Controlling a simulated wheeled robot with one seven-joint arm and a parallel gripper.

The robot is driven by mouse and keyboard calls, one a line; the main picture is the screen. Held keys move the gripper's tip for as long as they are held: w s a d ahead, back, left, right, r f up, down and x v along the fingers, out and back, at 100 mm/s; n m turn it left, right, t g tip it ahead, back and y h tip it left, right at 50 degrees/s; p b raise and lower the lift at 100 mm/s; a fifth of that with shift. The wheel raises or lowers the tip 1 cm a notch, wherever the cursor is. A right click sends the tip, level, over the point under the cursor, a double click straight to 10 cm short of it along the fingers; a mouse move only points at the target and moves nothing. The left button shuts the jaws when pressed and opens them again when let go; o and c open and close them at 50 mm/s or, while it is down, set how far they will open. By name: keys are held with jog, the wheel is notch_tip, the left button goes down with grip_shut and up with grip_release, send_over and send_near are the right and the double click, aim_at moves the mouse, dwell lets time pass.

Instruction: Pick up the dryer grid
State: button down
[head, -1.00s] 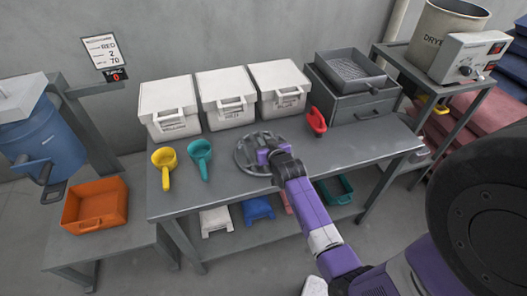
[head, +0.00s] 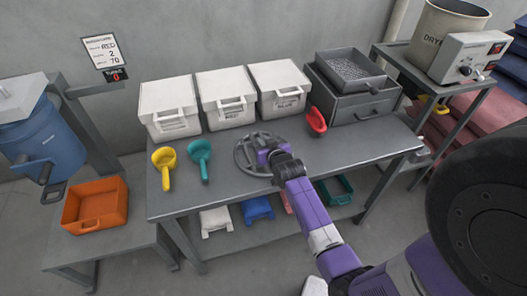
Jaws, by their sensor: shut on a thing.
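The dryer grid seems to be the round dark grey disc with slots (head: 246,153) on the grey workbench, near its middle. My gripper (head: 268,155), purple and dark, reaches in from the lower right and is shut on the grid's right part. The gripper covers that part, so the fingertips and the exact hold are hard to see. The grid lies at or very close to the bench top; I cannot tell whether there is a gap under it.
Three white lidded bins (head: 168,107) stand behind the grid on the workbench (head: 345,157). Yellow (head: 164,160) and teal (head: 199,152) scoops lie left, a red scoop (head: 316,121) right. A grey drawer box with a tray (head: 350,70) is back right. The dryer (head: 447,35) stands further right.

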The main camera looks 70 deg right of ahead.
jog(key=shift+r, duration=0.15)
notch_tip(320, 180, up, 20)
jog(key=shift+b, duration=0.3)
dwell(0.5)
